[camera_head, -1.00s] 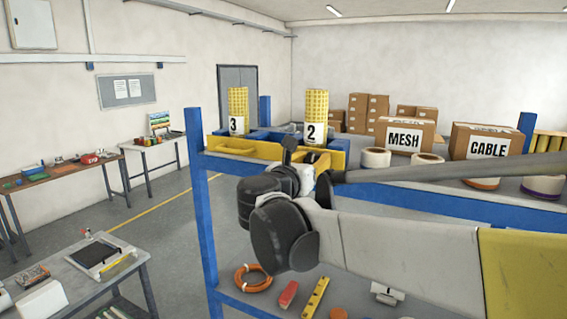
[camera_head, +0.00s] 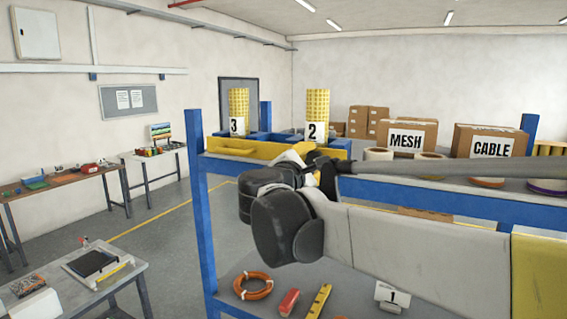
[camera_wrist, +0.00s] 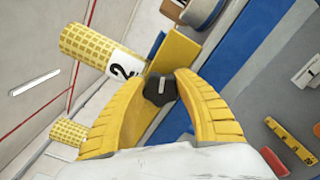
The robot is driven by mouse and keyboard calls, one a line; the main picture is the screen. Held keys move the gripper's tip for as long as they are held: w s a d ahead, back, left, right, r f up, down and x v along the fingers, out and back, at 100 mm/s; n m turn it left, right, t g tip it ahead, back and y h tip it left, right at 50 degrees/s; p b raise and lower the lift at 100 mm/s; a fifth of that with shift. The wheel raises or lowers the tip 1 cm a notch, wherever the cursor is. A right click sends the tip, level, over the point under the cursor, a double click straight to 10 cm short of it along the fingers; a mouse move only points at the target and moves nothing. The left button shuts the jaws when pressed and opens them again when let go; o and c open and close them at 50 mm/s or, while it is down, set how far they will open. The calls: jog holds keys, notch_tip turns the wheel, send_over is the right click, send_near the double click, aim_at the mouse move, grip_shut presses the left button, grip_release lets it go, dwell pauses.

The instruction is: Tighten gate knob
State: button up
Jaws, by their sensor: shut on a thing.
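The gate knob (camera_wrist: 160,89) is a small black knob with a pale mark on its face, seen in the wrist view. My gripper (camera_wrist: 159,88) has its two yellow ribbed fingers closed on either side of the knob. In the head view the knob and the fingertips are hidden behind my arm. The yellow gate (camera_head: 235,147) runs along the front of a blue holder at the left end of the blue rack (camera_head: 205,220). My arm reaches in front of this holder from the right.
Yellow mesh rolls labelled 2 (camera_head: 317,112) and 3 (camera_head: 238,108) stand in the holder, close to my gripper. MESH (camera_head: 407,138) and CABLE (camera_head: 491,142) boxes stand further right. An orange ring (camera_head: 253,286) and small tools lie on the lower shelf.

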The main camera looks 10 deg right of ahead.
jog(key=shift+m+b, duration=0.5)
jog(key=shift+m, duration=1.7)
jog(key=o, duration=1.2)
jog(key=shift+c, duration=0.2)
jog(key=v, duration=1.2)
jog(key=shift+d+f, duration=0.1)
